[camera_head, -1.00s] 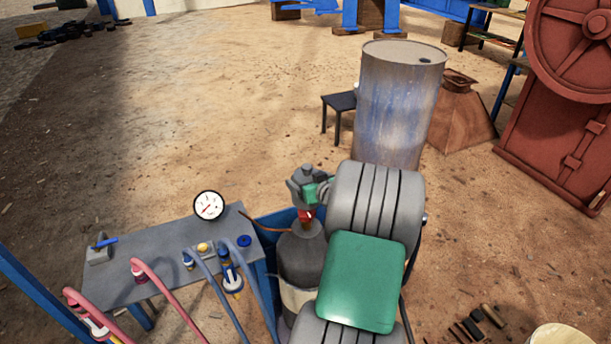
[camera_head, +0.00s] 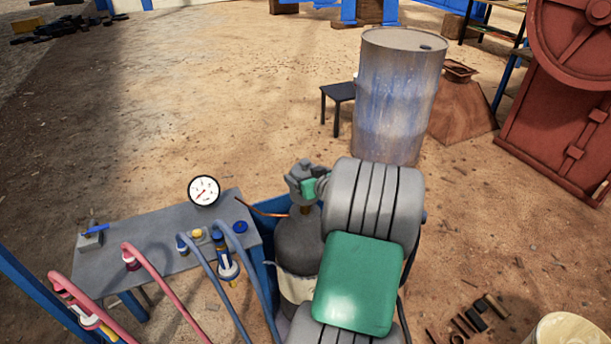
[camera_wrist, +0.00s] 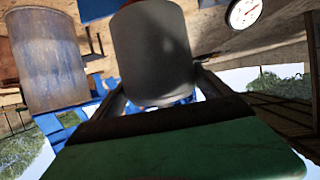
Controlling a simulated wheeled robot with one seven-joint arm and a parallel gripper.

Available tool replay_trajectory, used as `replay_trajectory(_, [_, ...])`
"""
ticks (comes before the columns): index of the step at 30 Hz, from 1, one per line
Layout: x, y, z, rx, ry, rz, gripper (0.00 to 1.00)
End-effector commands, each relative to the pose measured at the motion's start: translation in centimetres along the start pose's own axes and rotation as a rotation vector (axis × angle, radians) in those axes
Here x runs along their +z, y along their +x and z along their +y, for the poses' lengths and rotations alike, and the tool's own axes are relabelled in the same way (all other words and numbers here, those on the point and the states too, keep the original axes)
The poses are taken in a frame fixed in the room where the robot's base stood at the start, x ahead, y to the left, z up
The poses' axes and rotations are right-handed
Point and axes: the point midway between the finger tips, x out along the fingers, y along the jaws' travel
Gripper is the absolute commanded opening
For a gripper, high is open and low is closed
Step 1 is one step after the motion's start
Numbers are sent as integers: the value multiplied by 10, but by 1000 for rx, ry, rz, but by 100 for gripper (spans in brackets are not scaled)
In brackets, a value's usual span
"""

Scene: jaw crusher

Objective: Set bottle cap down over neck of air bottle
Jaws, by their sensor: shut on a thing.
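The bottle cap is a grey cylinder that fills the upper middle of the wrist view (camera_wrist: 152,50). My gripper (camera_wrist: 158,92) is shut on it, one dark finger on each side. In the head view my gripper (camera_head: 312,186) holds the grey cap (camera_head: 302,170) directly over the air bottle (camera_head: 298,245). The bottle is dark grey with a rounded shoulder and stands upright in a blue holder. A short brownish part of its neck (camera_head: 305,209) shows just under the cap. Whether the cap touches the neck cannot be told. My arm hides the bottle's right side.
A grey table (camera_head: 150,265) with a gauge (camera_head: 204,191), valves and red and blue hoses is to the left. A thin copper pipe (camera_head: 262,210) reaches close to the bottle's neck. A blue-grey drum (camera_head: 398,100) and dark stool (camera_head: 338,93) stand behind.

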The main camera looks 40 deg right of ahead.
Motion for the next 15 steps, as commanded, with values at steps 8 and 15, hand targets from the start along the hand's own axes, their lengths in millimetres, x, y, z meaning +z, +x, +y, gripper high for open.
replay_trajectory(8, [24, 10, 0, 0, -1, 2, 31])
replay_trajectory(15, [42, 18, 0, 0, -1, 2, 31])
